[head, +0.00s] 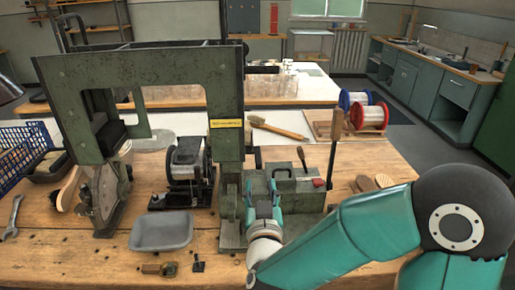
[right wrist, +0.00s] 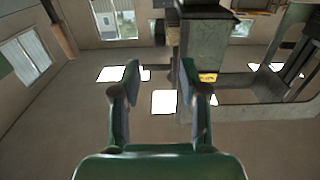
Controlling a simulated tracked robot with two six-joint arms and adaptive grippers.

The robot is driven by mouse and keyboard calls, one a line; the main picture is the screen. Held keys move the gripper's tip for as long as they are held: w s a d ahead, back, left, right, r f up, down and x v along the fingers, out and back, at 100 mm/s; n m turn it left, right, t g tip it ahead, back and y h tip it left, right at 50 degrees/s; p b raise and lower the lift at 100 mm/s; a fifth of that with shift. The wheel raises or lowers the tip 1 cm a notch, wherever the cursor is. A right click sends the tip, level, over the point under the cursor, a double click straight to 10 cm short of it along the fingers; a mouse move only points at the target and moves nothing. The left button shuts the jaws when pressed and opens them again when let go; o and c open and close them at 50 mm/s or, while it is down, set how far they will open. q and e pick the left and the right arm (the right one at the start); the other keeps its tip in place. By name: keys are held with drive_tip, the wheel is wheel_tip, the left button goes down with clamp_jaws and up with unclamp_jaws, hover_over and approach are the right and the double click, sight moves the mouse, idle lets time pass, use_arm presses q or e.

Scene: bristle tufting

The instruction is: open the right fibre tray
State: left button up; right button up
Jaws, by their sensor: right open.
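My right gripper (head: 264,200) is in front of a grey-green box (head: 300,190) on the bench, beside the machine's right column. It is open, its two teal fingers pointing up. In the right wrist view its fingers (right wrist: 160,82) stand apart with nothing between them. The box has a dark handle on top and a red-handled lever at its right. I cannot tell which part of it is the right fibre tray, and the gripper hides some of its front. My left gripper is not in view.
The green machine frame (head: 145,58) stands at the left and centre. A grey shallow tray (head: 161,231), a wrench (head: 12,220) and a blue crate (head: 24,148) lie on the bench. A brush (head: 276,128) and red and blue spools (head: 368,115) are farther back.

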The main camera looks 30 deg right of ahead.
sight(259, 167)
drive_tip(key=shift+r+p+x, duration=0.15)
drive_tip(key=shift+p+x, duration=0.6)
drive_tip(key=shift+p, duration=0.55)
drive_tip(key=shift+r+p+x, duration=0.1)
drive_tip(key=shift+p+x, duration=0.65)
drive_tip(key=shift+p, duration=0.5)
drive_tip(key=x, duration=0.3)
drive_tip(key=p+x, duration=0.1)
drive_tip(key=x, duration=0.1)
drive_tip(key=p+x, duration=0.1)
drive_tip(key=x, duration=0.2)
drive_tip(key=shift+w+d+f, duration=0.1)
drive_tip(key=shift+w+f, duration=0.2)
drive_tip(key=shift+f, duration=0.05)
drive_tip(key=shift+c, duration=0.4)
clamp_jaws()
